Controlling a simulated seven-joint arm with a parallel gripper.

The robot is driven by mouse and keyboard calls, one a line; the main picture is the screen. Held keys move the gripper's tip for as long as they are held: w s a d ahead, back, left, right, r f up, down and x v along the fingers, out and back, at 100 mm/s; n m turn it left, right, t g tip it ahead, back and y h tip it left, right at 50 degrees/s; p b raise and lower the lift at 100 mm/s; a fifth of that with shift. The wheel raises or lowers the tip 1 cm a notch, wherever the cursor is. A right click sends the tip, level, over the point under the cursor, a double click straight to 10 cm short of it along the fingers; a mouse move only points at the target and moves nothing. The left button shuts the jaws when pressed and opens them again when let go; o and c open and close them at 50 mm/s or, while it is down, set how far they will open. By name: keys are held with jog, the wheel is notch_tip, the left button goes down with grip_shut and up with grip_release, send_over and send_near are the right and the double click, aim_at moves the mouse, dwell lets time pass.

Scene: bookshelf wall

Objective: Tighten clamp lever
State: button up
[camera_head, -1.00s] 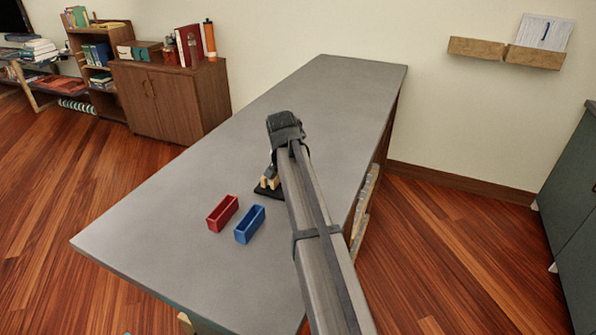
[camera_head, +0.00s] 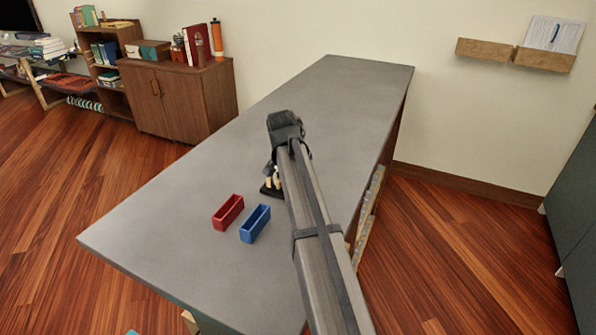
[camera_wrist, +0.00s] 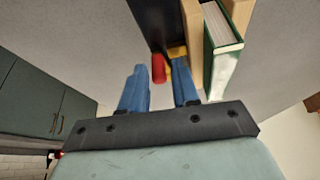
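The clamp fixture has a black base (camera_wrist: 157,18), also partly visible on the table beside my arm in the head view (camera_head: 267,192). In the wrist view, wooden blocks (camera_wrist: 194,40) stand on both sides of a green book (camera_wrist: 222,50). A short red part (camera_wrist: 158,68), perhaps the lever's end, shows beside a yellow part (camera_wrist: 177,52). My gripper (camera_wrist: 159,72) has two blue fingers, apart, with the red part in the gap between their tips. I cannot tell whether either finger touches it. In the head view my arm hides the fingers and most of the fixture.
A red bin (camera_head: 228,212) and a blue bin (camera_head: 255,223) stand on the grey table (camera_head: 180,240), in front and left of the fixture. The far table top is clear. A wooden cabinet (camera_head: 180,100) stands beyond the table's left edge.

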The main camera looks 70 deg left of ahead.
jog(key=shift+o, duration=0.9)
jog(key=shift+r, duration=0.1)
jog(key=v, duration=1.3)
jog(key=shift+r, duration=0.3)
jog(key=shift+s, duration=0.1)
